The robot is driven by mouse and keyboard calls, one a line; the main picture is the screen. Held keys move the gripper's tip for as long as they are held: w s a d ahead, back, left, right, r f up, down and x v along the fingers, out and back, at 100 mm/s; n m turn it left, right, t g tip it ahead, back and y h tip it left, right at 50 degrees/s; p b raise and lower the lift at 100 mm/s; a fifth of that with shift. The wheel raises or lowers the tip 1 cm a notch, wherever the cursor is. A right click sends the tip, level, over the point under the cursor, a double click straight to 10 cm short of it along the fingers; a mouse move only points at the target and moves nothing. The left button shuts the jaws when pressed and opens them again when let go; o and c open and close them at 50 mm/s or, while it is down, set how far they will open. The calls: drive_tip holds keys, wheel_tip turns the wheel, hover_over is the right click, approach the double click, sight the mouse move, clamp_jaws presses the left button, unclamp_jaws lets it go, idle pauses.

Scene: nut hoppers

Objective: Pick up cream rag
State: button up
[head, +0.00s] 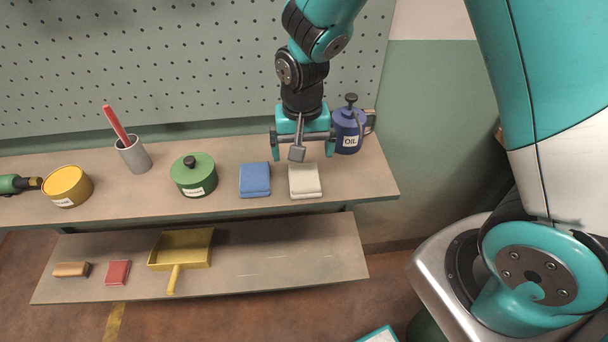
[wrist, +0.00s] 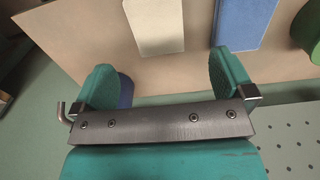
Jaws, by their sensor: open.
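The cream rag (head: 305,181) lies folded flat on the upper shelf, just right of the folded blue rag (head: 255,180). My gripper (head: 303,154) is open and empty, close to the back edge of the cream rag in the head view. In the wrist view, the cream rag (wrist: 155,26) shows beyond the gap between the open fingers (wrist: 160,75), at the top edge and partly cut off. The fingers are not around it.
The blue oil can (head: 347,132) stands close right of my gripper. A green tin (head: 194,177), a grey cup with a red-handled tool (head: 133,156) and a yellow tin (head: 68,187) stand to the left. A pegboard (head: 200,60) rises behind. The lower shelf holds a yellow dustpan (head: 182,248).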

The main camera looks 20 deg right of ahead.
sight(304, 175)
wheel_tip(304, 175, down, 3)
drive_tip(key=shift+s+d+f+p, duration=0.15)
drive_tip(key=shift+f+p, duration=0.95)
drive_tip(key=shift+f, duration=1.5)
drive_tip(key=c, duration=1)
drive_tip(key=shift+o, duration=0.2)
wheel_tip(304, 175, up, 20)
drive_tip(key=b, duration=0.2)
drive_tip(key=shift+b, duration=0.35)
